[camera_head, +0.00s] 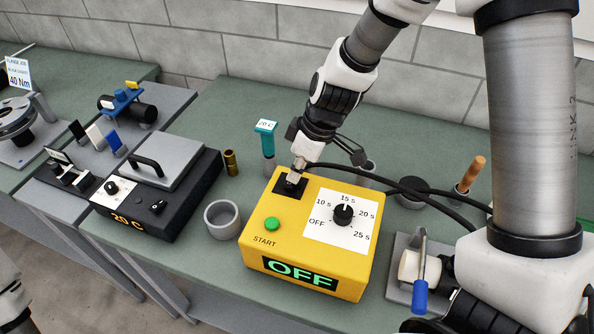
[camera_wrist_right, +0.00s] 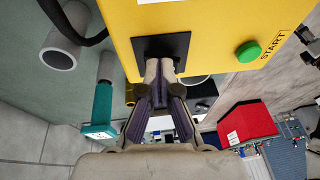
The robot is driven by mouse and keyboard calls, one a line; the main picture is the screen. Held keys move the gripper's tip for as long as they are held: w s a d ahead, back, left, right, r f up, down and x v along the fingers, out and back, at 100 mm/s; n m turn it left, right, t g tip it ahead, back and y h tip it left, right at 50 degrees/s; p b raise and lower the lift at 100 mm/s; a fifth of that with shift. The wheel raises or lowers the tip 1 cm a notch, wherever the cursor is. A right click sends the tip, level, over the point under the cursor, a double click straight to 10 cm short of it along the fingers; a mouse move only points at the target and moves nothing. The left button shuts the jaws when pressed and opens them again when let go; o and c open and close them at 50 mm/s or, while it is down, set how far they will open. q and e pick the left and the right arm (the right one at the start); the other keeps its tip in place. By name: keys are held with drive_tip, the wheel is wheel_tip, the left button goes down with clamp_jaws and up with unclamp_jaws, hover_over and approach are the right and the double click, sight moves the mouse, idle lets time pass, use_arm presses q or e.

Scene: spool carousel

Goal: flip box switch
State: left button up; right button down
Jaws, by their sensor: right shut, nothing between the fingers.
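The yellow control box (camera_head: 318,240) stands on the green bench and shows green "OFF" on its front display (camera_head: 297,273). A black square switch plate (camera_head: 284,190) is on its top at the back left; it also shows in the wrist view (camera_wrist_right: 180,45). My right gripper (camera_head: 298,170) is shut and empty, with its fingertips (camera_wrist_right: 160,66) right at the plate. The switch lever is largely hidden by the fingers, so its tilt and any contact cannot be told. My left gripper is not in view.
The box also has a green START button (camera_head: 272,224) and a black dial (camera_head: 343,215) marked in seconds. A grey cup (camera_head: 222,219) and a teal "20 C" marker (camera_head: 266,135) stand left of it. A black cable loops behind it.

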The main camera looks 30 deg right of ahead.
drive_tip(key=shift+r, duration=0.1)
drive_tip(key=shift+w+r+p, duration=0.15)
drive_tip(key=shift+r+p, duration=0.2)
drive_tip(key=shift+p, duration=0.1)
drive_tip(key=r+p, duration=0.1)
drive_tip(key=d+r+p, duration=0.1)
drive_tip(key=r, duration=0.1)
drive_tip(key=w+r+p, duration=0.1)
drive_tip(key=shift+d+r, duration=0.25)
drive_tip(key=shift+d, duration=0.05)
drive_tip(key=d+r, duration=0.4)
drive_tip(key=r, duration=0.3)
drive_tip(key=shift+b, duration=0.4)
drive_tip(key=shift+d+r, duration=0.1)
